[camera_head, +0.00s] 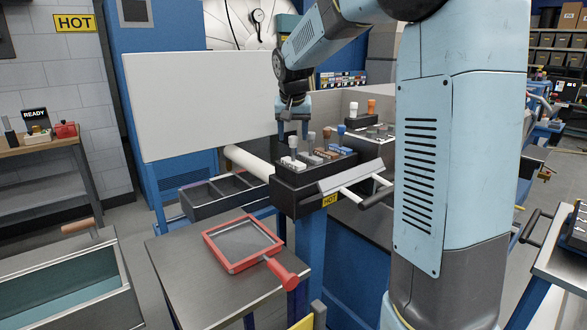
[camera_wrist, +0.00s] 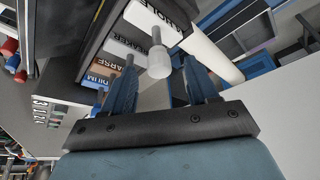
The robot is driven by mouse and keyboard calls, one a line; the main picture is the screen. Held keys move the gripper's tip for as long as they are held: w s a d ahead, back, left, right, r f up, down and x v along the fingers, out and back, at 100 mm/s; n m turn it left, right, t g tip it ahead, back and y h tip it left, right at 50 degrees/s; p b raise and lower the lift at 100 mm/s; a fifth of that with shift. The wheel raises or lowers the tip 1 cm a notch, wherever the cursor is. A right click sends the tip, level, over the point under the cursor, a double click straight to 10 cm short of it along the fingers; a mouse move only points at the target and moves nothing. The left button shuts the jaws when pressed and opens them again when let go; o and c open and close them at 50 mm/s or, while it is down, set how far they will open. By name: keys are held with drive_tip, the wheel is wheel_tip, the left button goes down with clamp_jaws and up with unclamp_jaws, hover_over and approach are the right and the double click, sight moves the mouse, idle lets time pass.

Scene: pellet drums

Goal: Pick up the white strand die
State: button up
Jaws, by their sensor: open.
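The white strand die appears to be the white block (camera_head: 292,163) with an upright pale handle (camera_head: 293,143), at the left end of a dark rack (camera_head: 295,186). Grey, brown and blue blocks with handles sit to its right. My gripper (camera_head: 293,130) points down over the white die, its fingers apart on either side of the handle's top. In the wrist view the pale handle (camera_wrist: 159,62) stands between the two open fingers (camera_wrist: 160,85); I cannot tell whether they touch it. Labels there partly read HOLE and BREAKER; finger and handle hide some lettering.
A second rack (camera_head: 398,135) with more handled pieces stands behind right. A red-framed screen (camera_head: 242,243) lies on the front table (camera_head: 180,270).

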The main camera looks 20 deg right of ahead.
sight(293, 158)
drive_tip(key=x, duration=0.2)
drive_tip(key=shift+w+f, duration=0.15)
drive_tip(key=shift+f, duration=0.25)
clamp_jaws()
idle(0.3)
